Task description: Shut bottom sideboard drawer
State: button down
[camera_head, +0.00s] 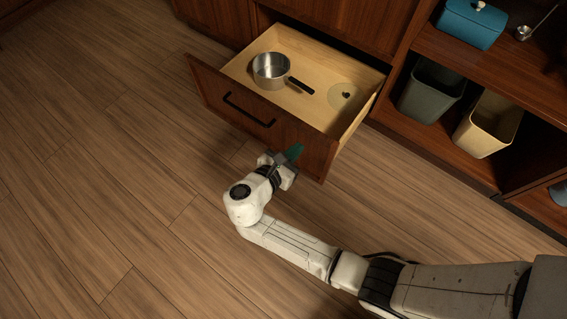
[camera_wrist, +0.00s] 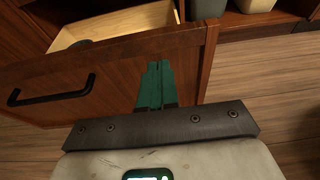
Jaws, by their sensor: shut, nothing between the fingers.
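The bottom sideboard drawer (camera_head: 223,99) stands pulled out, with a dark wood front, a black bar handle (camera_head: 248,110) and a pale wood inside. A metal saucepan (camera_head: 270,70) with a black handle and a pale round lid-like item (camera_head: 344,96) lie in it. My gripper (camera_head: 295,152) is shut and empty, its green fingers at the drawer front, right of the handle. In the wrist view the gripper's fingers (camera_wrist: 157,82) overlap the drawer front (camera_wrist: 110,75); I cannot tell whether they touch it. The handle (camera_wrist: 52,91) is to their left.
Right of the drawer, an open shelf holds a grey bin (camera_head: 431,92) and a cream bin (camera_head: 487,124). A blue box (camera_head: 471,22) sits on the shelf above. The wood floor (camera_head: 110,150) in front and to the left is clear.

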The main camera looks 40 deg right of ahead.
aim_at(310, 134)
jog(key=x, duration=0.1)
jog(key=b+x, duration=0.1)
jog(key=x, duration=0.1)
jog(key=shift+d+r, duration=0.25)
jog(key=shift+r, duration=0.1)
jog(key=shift+w+d+r, duration=0.1)
jog(key=shift+w+d, duration=0.1)
jog(key=shift+d, duration=0.1)
jog(key=shift+d, duration=0.1)
